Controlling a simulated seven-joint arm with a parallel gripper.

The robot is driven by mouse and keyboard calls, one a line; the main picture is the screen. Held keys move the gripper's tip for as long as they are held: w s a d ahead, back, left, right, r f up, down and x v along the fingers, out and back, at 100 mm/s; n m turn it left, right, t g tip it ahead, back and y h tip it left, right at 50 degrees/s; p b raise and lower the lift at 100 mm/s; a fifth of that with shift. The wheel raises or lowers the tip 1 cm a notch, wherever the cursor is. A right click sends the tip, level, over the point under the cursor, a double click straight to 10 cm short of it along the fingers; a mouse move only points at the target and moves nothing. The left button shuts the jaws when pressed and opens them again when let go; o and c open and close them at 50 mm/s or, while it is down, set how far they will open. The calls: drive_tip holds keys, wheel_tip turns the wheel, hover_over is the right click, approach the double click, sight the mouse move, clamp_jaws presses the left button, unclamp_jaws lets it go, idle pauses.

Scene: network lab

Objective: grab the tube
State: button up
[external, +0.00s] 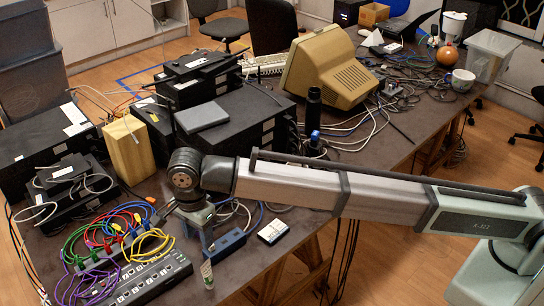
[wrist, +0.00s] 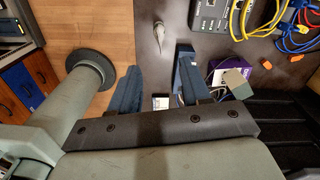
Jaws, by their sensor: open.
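A small upright tube (external: 207,274) with a pale label and greenish marking stands near the table's front edge in the external view. In the wrist view, what appears to be this tube (wrist: 163,36) is a small grey-white shape beyond the fingertips. My gripper (external: 205,238) points down over the table, behind the tube and apart from it. In the wrist view my gripper (wrist: 158,75) shows two blue fingers spread apart with nothing held between them. The arm hides part of the table behind the gripper.
A network switch (external: 150,279) with coloured cables lies left of the tube. Black equipment (external: 240,125) stands behind. Bare tabletop surrounds the tube near the edge.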

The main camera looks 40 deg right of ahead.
sight(205, 262)
wheel_tip(205, 262, down, 14)
drive_tip(key=shift+s+r, duration=0.1)
drive_tip(key=shift+r, duration=0.05)
clamp_jaws()
idle(1.0)
